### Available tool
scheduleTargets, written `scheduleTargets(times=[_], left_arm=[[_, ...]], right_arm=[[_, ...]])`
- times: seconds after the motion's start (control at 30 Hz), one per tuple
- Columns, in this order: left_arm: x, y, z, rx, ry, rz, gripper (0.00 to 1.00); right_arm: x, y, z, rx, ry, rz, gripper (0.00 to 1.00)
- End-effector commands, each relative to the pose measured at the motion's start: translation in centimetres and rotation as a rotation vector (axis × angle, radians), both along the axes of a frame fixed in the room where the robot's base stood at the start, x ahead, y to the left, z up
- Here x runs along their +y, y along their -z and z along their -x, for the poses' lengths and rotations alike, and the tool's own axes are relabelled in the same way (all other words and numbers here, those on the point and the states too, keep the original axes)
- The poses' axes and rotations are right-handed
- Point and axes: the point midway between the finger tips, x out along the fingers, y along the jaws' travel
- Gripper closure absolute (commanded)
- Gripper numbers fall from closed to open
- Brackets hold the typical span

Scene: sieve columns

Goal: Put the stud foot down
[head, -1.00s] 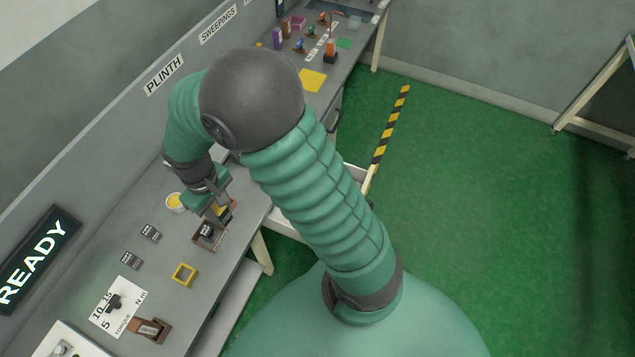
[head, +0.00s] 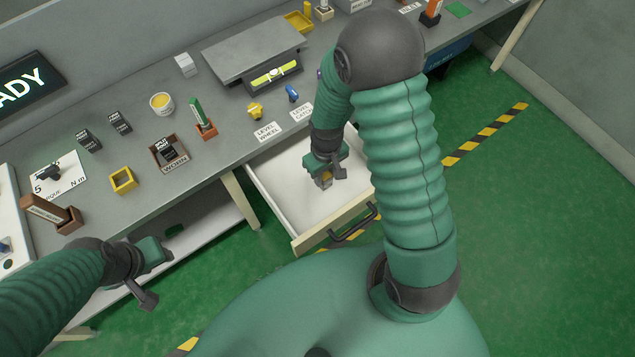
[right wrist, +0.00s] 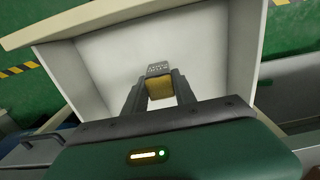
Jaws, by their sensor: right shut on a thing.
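My right gripper (head: 326,178) is inside the open white drawer (head: 285,190). It is shut on a small yellow block with a grey labelled end, which I take for the stud foot (right wrist: 159,89). In the right wrist view the block sits between the two dark fingertips (right wrist: 158,93) over the drawer's pale floor. I cannot tell whether it touches the floor. In the head view the gripper mostly hides it. My left gripper (head: 150,272) hangs empty in front of the bench at the lower left; its jaw opening is not clear.
The drawer's front wall (head: 335,222) and handle (head: 356,222) face me. The drawer floor around the gripper looks clear.

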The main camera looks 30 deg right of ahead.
Motion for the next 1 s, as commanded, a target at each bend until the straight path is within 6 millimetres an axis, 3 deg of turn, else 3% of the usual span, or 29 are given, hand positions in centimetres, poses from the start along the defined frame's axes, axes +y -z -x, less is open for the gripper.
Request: scheduleTargets(times=[0.03, 0.33, 0.67, 0.7, 0.83, 1.0], left_arm=[[0.0, 0.7, 0.0, 0.000, 0.001, 0.000, 0.61], [0.0, 2.4, 0.0, 0.001, 0.001, 0.000, 0.61], [0.0, 2.4, 0.0, 0.000, 0.001, 0.000, 0.61], [0.0, 2.3, 0.0, 0.000, 0.001, 0.000, 0.61], [0.0, 2.3, 0.0, 0.000, 0.001, 0.000, 0.61], [0.0, 2.3, 0.0, 0.000, 0.001, 0.000, 0.61]], right_arm=[[0.0, 1.4, 0.1, 0.002, 0.001, -0.001, 1.00], [0.1, 5.9, 0.1, 0.001, 0.000, 0.001, 1.00], [0.0, 6.3, 0.0, 0.000, 0.000, 0.000, 1.00], [0.0, 6.2, 0.0, -0.001, 0.000, 0.001, 0.63], [0.0, 6.2, 0.0, -0.001, 0.000, 0.001, 0.46], [0.0, 6.2, 0.0, -0.001, 0.000, 0.001, 0.46]])
